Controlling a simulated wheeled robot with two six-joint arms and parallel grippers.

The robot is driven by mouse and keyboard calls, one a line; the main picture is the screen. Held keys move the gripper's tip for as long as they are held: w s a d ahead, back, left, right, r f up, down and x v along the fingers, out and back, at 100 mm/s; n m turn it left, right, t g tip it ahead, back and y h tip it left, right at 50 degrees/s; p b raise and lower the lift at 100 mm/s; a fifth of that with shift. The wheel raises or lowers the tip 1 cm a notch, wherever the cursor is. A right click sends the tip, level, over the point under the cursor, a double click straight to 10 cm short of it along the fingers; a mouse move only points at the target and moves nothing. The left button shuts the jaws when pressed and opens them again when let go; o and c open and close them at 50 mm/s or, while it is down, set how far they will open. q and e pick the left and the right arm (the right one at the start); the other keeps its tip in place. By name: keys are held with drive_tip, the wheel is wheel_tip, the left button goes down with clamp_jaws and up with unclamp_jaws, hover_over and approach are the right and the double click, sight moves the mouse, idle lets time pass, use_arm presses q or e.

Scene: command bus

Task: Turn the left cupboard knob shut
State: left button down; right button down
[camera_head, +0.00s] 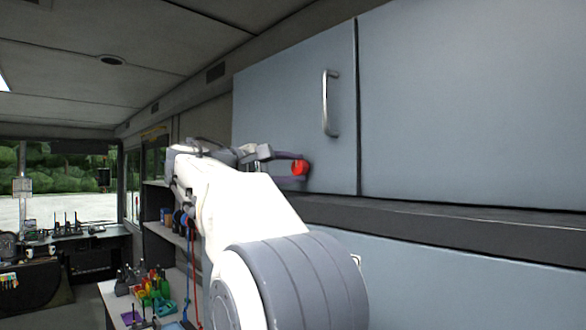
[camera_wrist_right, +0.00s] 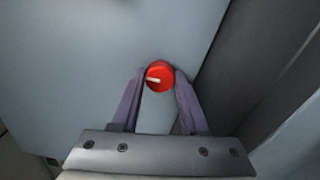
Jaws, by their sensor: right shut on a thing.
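The left cupboard knob (camera_head: 300,167) is a small round red knob near the lower edge of the left cupboard door (camera_head: 285,95). In the right wrist view the red knob (camera_wrist_right: 159,77) has a pale pointer mark that runs nearly sideways to its left. My right gripper (camera_head: 298,168) reaches the knob in the head view. In the right wrist view its two fingers (camera_wrist_right: 159,82) stand on either side of the knob and are shut on it. My left gripper is not in view.
The door has a metal bar handle (camera_head: 329,103). A wider blue-grey door (camera_head: 470,100) is at right, above a dark ledge (camera_head: 450,220). A counter with colourful tools (camera_head: 150,290) is at lower left. The aisle at left looks free.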

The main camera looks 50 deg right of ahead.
drive_tip(key=shift+c, duration=2)
unclamp_jaws()
drive_tip(key=shift+w+a, duration=0.1)
drive_tip(key=shift+a, duration=0.2)
drive_tip(key=a+b, duration=0.2)
drive_tip(key=a, duration=0.8)
drive_tip(key=shift+w+b, duration=0.4)
